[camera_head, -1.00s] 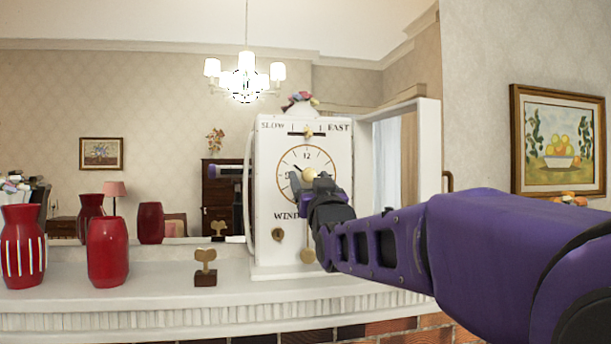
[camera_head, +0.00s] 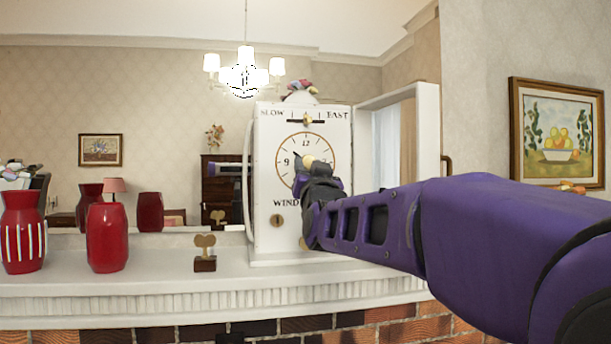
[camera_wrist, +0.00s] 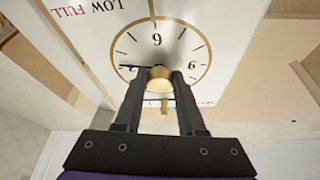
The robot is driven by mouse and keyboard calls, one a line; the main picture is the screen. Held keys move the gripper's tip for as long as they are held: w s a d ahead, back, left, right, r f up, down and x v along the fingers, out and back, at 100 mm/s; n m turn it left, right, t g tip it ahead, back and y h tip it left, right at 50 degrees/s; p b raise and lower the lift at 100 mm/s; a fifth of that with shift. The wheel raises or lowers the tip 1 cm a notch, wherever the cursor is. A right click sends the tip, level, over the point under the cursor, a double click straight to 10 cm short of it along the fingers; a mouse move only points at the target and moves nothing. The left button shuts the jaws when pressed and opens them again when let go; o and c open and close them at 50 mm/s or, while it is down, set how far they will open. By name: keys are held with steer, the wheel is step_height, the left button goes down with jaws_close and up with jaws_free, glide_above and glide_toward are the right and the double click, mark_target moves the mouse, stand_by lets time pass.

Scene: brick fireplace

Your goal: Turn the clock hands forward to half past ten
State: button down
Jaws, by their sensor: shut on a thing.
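The white clock (camera_head: 264,190) stands upright on the mantel, with a round dial marked by an orange ring. A brass knob (camera_head: 306,160) sits at the dial's centre; it also shows in the wrist view (camera_wrist: 160,76). My gripper (camera_head: 316,172) reaches in from the right and is shut on the knob, one dark finger on each side of it in the wrist view (camera_wrist: 158,84). In the head view a dark hand (camera_head: 297,154) points up and left, near the ten. In the wrist view a thin dark hand (camera_wrist: 130,67) points left from the knob. My gripper hides the lower right of the dial.
A winding key on a block (camera_head: 205,253) stands left of the clock. A red vase (camera_head: 108,238) and a striped red vase (camera_head: 22,233) stand further left. The mantel (camera_head: 150,285) is clear between the vases and key. A mirror rises behind.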

steer(key=m+h, duration=0.1)
steer(key=m, duration=0.1)
steer(key=m+h, duration=0.1)
steer(key=m, duration=0.2)
steer(key=shift+a+r+h+p, duration=0.1)
steer(key=shift+r+h+p, duration=0.05)
steer(key=shift+h+p, duration=0.2)
steer(key=c, duration=0.5)
jaws_free()
steer(key=shift+s+f, duration=0.1)
steer(key=shift+f, duration=0.1)
